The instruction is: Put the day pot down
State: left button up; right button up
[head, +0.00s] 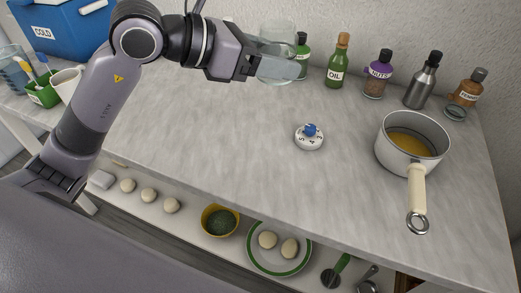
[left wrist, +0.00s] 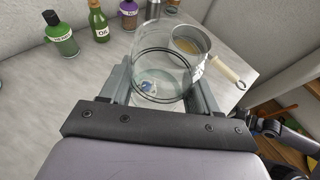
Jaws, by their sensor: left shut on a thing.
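My left gripper (head: 280,64) is shut on a clear glass pot (head: 277,38), upright above the far part of the grey counter. The glass pot also shows in the left wrist view (left wrist: 160,62) between the two fingers; it looks empty, with dark rings seen through it. Whether its base touches the counter I cannot tell.
A white dial with a blue knob (head: 309,138) lies mid-counter. Green (head: 302,58), oil (head: 338,65), nuts (head: 377,78), metal (head: 420,88) and brown (head: 465,95) bottles line the back. A shelf below holds bowls and pale lumps. The counter's middle (head: 220,130) is clear.

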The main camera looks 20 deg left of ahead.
pick_arm(q)
send_over(269, 157)
notch_tip(269, 157, down, 15)
jog(key=shift+r, duration=0.1)
jog(key=shift+f, duration=2.15)
jog(key=shift+b, duration=0.3)
jog(key=shift+f, duration=0.2)
jog(key=o, duration=1.2)
jog(key=shift+c, duration=0.2)
